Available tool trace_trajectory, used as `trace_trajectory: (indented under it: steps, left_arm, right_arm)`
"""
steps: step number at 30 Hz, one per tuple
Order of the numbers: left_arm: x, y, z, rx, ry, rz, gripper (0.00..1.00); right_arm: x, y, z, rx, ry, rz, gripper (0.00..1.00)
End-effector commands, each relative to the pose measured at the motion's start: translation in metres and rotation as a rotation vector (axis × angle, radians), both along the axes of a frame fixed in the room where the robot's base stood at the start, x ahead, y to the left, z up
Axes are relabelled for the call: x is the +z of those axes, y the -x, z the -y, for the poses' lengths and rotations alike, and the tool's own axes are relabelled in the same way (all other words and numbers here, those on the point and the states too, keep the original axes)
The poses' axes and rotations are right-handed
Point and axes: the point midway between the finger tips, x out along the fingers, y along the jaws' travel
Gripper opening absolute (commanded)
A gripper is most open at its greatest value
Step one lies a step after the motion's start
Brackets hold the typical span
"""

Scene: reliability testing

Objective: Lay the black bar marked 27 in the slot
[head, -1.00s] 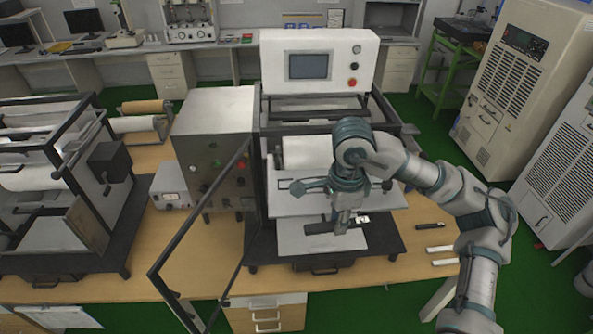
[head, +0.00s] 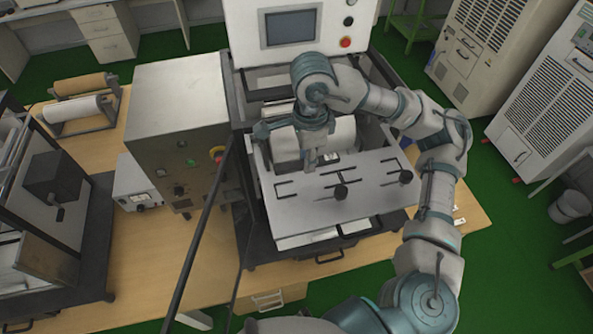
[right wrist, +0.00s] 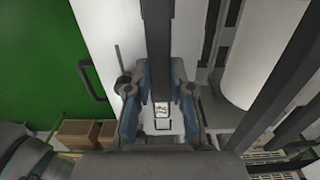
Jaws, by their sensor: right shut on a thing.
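My right gripper (head: 316,166) is over the pale plate (head: 296,213) at the front of the machine. In the right wrist view my right gripper (right wrist: 160,110) is shut on the black bar (right wrist: 160,48), whose white label reads 27. The bar runs away from the fingers toward the top of that view. In the head view the gripper mostly hides the bar. The plate carries thin black bracket shapes and two black knobs (head: 341,191). I cannot tell which mark is the slot, nor whether the bar touches the plate. My left gripper is not in view.
The machine's open door frame (head: 203,235) stands at the left of the plate. A grey control box (head: 178,100) is left of the machine, with a small white unit (head: 136,181) beside it. A white roller (right wrist: 241,62) shows in the right wrist view.

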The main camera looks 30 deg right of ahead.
Motion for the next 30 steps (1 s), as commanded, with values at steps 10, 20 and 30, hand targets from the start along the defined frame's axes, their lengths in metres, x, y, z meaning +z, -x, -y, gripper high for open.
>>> trace_trajectory:
  steps: [10, 20, 30]
  left_arm:
    - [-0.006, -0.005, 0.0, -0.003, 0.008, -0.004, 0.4]
    - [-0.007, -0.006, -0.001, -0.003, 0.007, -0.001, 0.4]
    - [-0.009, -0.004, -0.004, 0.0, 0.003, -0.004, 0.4]
  right_arm:
    - [-0.052, -0.007, -0.011, 0.001, 0.008, -0.011, 0.0]
    - [-0.075, -0.005, -0.012, 0.003, 0.007, -0.006, 0.0]
    - [-0.078, -0.007, -0.007, 0.001, 0.002, -0.007, 0.47]
